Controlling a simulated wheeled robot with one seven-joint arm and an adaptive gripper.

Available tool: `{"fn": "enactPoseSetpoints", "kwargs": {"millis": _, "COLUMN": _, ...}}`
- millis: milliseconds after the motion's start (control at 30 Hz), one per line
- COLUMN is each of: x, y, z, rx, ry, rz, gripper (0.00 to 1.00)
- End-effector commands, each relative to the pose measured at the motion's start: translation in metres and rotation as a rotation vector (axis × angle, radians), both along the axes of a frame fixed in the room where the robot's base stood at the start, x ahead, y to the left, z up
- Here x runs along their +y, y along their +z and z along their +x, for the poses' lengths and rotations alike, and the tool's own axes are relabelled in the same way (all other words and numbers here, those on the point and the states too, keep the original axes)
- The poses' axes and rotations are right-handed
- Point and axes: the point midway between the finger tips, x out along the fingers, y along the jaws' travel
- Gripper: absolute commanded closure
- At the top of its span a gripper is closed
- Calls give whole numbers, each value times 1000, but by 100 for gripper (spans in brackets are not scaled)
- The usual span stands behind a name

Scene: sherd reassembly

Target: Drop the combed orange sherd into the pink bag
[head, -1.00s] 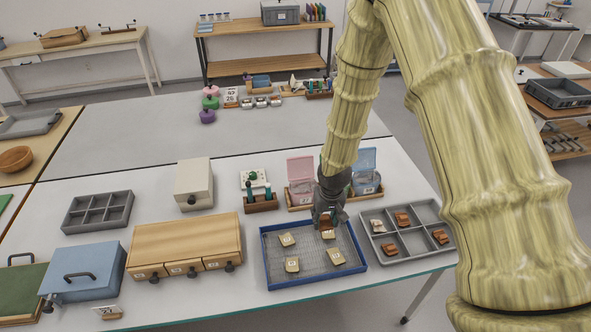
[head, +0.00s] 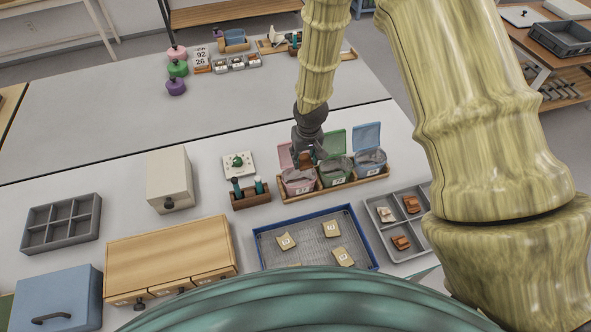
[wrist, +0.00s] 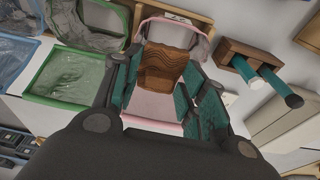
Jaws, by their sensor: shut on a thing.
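The combed orange sherd (wrist: 163,68) is a brown-orange piece with wavy grooves, held between the fingers of my gripper (wrist: 165,90) in the wrist view. In the head view my gripper (head: 308,160) is above the pink bag (head: 298,182), which stands open at the left end of a wooden rack. The sherd (head: 305,158) shows small there between the fingers. In the wrist view the pink bag (wrist: 150,108) lies below and behind the sherd, partly hidden by it and the fingers.
A green bag (head: 335,170) and a blue bag (head: 370,160) stand to the right in the same rack (head: 345,188). A wooden holder with dark green tools (head: 250,194) is close on the left. A blue-rimmed tray (head: 262,246) with pale sherds and a grey compartment tray (head: 388,243) lie in front.

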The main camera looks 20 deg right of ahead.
Motion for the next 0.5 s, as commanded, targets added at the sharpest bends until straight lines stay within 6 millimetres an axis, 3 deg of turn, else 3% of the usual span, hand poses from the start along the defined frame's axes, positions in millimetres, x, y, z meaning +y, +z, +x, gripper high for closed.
{"fn": "enactPoseSetpoints", "kwargs": {"millis": 300, "x": -2, "y": -39, "z": 5, "rx": 7, "ry": -3, "rz": 0, "gripper": 82}}
{"fn": "enactPoseSetpoints", "kwargs": {"millis": 500, "x": -3, "y": -54, "z": 5, "rx": 7, "ry": -3, "rz": 0, "gripper": 82}}
